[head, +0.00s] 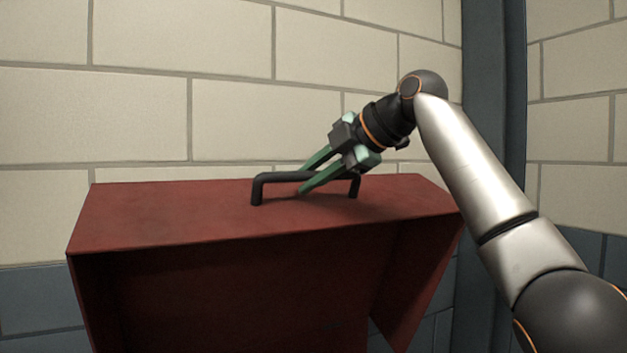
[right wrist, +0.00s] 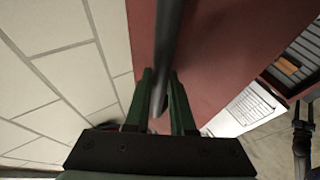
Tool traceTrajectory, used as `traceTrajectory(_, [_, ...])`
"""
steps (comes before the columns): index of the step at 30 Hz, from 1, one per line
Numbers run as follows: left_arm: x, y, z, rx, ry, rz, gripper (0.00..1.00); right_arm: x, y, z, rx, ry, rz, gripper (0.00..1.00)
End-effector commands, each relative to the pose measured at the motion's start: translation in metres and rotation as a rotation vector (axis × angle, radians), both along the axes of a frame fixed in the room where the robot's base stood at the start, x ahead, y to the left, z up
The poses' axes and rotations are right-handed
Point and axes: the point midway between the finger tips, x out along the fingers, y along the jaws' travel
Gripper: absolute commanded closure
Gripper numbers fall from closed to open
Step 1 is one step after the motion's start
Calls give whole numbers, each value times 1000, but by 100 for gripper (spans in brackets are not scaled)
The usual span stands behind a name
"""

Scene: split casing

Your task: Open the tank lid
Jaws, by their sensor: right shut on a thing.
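The tank lid (head: 170,215) is a dull red panel forming the top of the red tank in the head view. A black bar handle (head: 258,190) with two bent legs stands on it. My right gripper (head: 303,184) comes from the upper right with green fingers on either side of the handle's bar, shut on it. In the right wrist view, the handle (right wrist: 168,40) runs down between the fingers (right wrist: 163,100), with the red lid (right wrist: 215,45) beyond. The fingers hide part of the bar. I cannot tell any gap under the lid. My left gripper is not seen.
A pale block wall (head: 130,110) stands close behind the tank, with a dark blue-grey post (head: 497,80) at the right. The right wrist view shows a white printed sheet (right wrist: 250,105) and a dark object (right wrist: 302,135) at the right edge, too unclear to name.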

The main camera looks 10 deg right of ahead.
Motion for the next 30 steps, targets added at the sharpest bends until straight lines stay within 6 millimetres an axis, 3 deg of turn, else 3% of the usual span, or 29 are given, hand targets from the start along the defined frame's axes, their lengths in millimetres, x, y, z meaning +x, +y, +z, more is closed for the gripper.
traceTrajectory(8, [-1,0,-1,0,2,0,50,1,-1,-3,-4,6,-4,100])
traceTrajectory(9, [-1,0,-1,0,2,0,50,1,-1,-3,-4,6,-4,73])
traceTrajectory(16, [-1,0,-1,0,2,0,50,1,-1,-2,-3,2,-2,48])
traceTrajectory(30, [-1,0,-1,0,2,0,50,-1,-2,1,-1,0,-1,48])
